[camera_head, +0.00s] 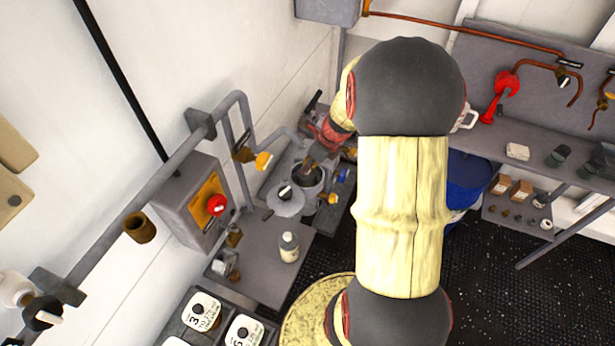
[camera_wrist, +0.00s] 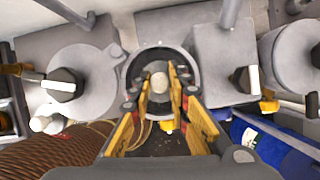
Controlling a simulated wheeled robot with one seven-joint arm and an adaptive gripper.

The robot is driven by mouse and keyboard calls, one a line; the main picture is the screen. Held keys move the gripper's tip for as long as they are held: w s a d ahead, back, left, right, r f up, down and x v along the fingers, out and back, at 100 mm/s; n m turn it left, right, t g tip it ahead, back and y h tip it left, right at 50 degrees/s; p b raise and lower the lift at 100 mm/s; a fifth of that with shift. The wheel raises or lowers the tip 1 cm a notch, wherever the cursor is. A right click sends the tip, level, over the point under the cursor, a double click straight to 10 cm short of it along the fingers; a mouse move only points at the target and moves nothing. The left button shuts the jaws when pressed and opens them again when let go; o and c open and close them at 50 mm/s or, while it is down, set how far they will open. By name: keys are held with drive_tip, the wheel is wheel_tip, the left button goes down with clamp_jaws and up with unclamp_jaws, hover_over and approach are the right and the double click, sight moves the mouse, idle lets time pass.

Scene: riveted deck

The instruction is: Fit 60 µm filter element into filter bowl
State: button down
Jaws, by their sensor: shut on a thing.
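The filter bowl is the open round grey housing (camera_head: 321,184) at the end of the bench in the head view. Its dark opening and rim (camera_wrist: 160,50) sit in the upper middle of the wrist view. My gripper (camera_wrist: 161,84) points into that opening, its yellow-and-black fingers closed on a small pale rounded piece (camera_wrist: 159,81), which I take to be the top of the filter element. The element's lower part is hidden, so I cannot tell how deep it sits or read its marking. In the head view my gripper (camera_head: 309,162) is over the bowl, partly hidden.
Yellow-handled valves (camera_head: 263,161) and pipes crowd around. A pale bottle (camera_head: 289,247) stands on the bench front. A blue drum (camera_head: 466,180) stands right; a control box (camera_head: 190,205) hangs left.

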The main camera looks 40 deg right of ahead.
sight(309, 174)
drive_tip(key=shift+f+b, duration=0.45)
drive_tip(key=shift+f, duration=1.6)
drive_tip(key=shift+f, duration=0.15)
drive_tip(key=c, duration=1.7)
unclamp_jaws()
drive_tip(key=p+v, duration=0.2)
drive_tip(key=v, duration=1)
drive_tip(key=shift+s, duration=0.1)
